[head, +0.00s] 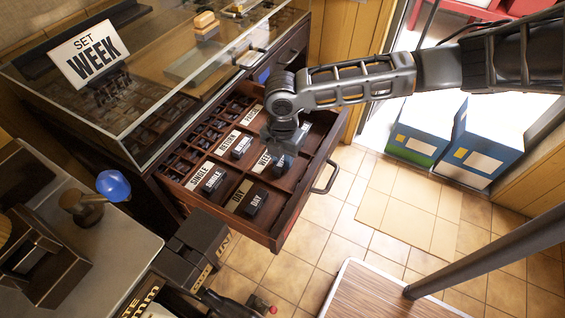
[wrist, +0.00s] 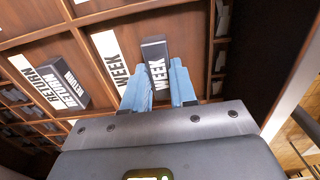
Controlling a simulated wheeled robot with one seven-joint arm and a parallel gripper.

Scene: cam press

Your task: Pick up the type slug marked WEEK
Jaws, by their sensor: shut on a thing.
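I cannot tell whether the slug still touches the compartment floor.
Slugs marked RETURN (head: 241,148), SINGLE (head: 212,181) and DAY (head: 256,202) lie in neighbouring compartments, with thin dividers between. A glass-topped cabinet stands above the drawer. A sign reading SET WEEK (head: 90,52) stands on it.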

